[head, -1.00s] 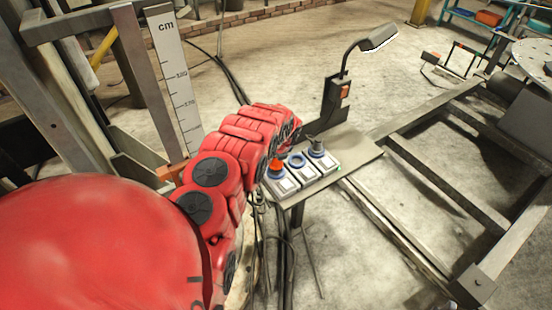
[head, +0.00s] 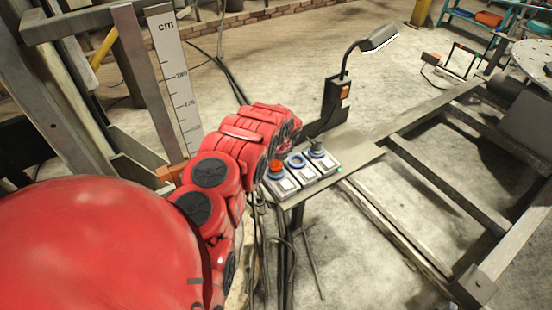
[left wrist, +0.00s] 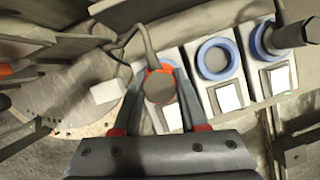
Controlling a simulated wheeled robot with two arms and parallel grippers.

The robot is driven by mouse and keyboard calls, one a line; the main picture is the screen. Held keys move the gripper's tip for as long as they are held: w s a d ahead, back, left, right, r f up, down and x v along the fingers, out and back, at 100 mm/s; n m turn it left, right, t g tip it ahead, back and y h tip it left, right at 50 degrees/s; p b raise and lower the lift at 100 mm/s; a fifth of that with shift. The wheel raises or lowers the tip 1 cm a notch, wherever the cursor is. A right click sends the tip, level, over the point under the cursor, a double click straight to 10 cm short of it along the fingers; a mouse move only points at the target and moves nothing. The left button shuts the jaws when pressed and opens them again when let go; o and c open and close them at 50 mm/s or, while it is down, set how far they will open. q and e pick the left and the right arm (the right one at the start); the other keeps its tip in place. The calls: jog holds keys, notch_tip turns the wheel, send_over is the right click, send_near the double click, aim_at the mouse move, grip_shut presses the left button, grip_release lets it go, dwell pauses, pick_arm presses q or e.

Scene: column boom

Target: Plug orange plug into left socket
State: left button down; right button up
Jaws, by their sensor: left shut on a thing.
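The orange plug (head: 276,165) is over the left socket (head: 276,185), above its blue ring. In the left wrist view the plug (left wrist: 158,87) has a round grey back, an orange rim and a cable. I cannot tell how deep the plug sits. My left gripper (left wrist: 159,82) is shut on the plug, one finger on each side. In the head view my red arm hides the gripper's fingers. My right gripper is in neither view.
The middle socket (head: 296,160) is empty, with an open blue ring. A grey plug (head: 317,149) stands in the right socket. A lamp (head: 378,38) rises behind them from the bench plate (head: 352,152). Cables hang below the bench. A steel frame (head: 445,170) lies to the right.

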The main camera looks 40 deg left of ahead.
pick_arm(q)
jog(key=shift+f+b, duration=0.9)
jog(key=shift+f, duration=0.55)
jog(key=shift+c, duration=1.8)
grip_release()
